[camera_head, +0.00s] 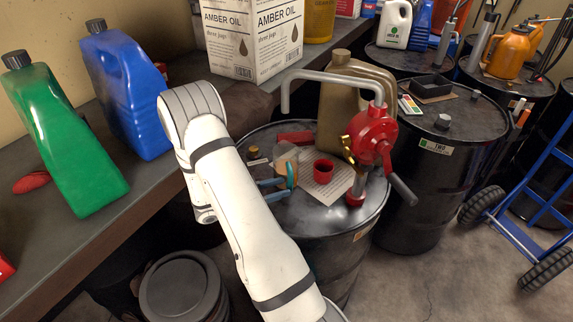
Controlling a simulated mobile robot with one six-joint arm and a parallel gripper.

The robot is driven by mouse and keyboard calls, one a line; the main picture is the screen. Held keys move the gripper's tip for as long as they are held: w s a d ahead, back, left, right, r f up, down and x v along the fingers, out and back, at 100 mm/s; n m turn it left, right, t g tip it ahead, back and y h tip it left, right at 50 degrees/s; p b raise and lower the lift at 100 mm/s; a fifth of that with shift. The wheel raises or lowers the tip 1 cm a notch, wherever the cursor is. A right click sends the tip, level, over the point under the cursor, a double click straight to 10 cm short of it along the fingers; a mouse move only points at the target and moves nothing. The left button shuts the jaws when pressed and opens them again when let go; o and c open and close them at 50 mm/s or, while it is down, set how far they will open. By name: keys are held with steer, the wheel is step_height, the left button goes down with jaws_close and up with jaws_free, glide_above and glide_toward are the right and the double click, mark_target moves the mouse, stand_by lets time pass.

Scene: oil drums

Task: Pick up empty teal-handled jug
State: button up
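A small jug (285,161) with a tan-orange body and a teal handle (292,174) stands on the black drum (320,213) in the middle. Its inside does not show clearly. My gripper (285,186) comes in from the left, low beside the handle. Its two bluish fingers show as separate bars with a gap between them, so it looks open. The fingertips are very near the handle; I cannot tell whether they touch it. My white arm hides the gripper's base.
On the same drum are a red cup (323,171), a paper sheet (335,188), a red hand pump (371,140) with a grey spout, and a tan jug (340,100). A bench (150,190) holds green (65,135) and blue (127,95) jugs and a box (252,40).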

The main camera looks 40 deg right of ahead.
mark_target(289, 184)
steer(key=p+x, duration=0.1)
steer(key=x, duration=0.3)
steer(key=shift+w+r, duration=0.1)
steer(key=shift+w, duration=0.05)
steer(key=shift+c, duration=0.5)
jaws_close()
